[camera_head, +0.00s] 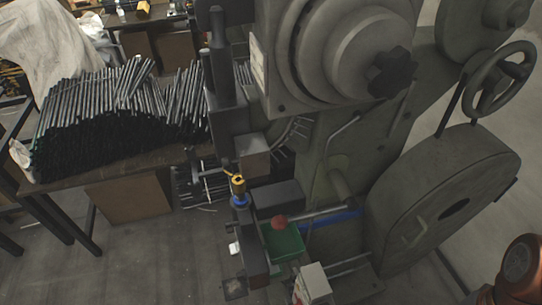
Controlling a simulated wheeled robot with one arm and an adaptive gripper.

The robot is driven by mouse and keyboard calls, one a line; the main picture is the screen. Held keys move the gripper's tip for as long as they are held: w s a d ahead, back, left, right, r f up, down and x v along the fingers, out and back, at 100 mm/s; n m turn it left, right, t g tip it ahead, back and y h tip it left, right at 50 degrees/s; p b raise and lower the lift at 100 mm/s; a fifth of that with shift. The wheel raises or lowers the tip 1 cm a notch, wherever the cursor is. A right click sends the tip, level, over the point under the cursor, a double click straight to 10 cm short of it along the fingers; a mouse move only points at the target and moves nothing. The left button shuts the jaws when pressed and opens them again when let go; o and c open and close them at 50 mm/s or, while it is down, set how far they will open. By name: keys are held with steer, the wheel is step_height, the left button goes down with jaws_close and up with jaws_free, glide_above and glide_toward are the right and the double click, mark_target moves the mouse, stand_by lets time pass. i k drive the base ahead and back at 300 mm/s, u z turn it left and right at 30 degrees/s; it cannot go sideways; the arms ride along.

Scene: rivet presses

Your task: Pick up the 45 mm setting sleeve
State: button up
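No part is clearly readable as the 45 mm setting sleeve. A small yellow part with a dark top (238,184) stands upright at the front of the rivet press. A blue ring (240,200) sits directly below it on a dark post. I cannot tell whether either one is the sleeve. A small white piece (234,247) is on the press front, lower down.
The large grey-green press (345,160) fills the middle and right, with a handwheel (500,80). A green tray (284,243) and a red knob (280,222) are at its front. A table with piled dark rods (120,110) stands left. Floor (150,260) is clear at lower left.

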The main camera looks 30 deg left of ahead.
mark_target(239, 186)
steer(key=u, duration=1.8)
steer(key=k, duration=0.5)
steer(key=u, duration=2.1)
steer(key=i, duration=1.15)
steer(key=z, duration=0.8)
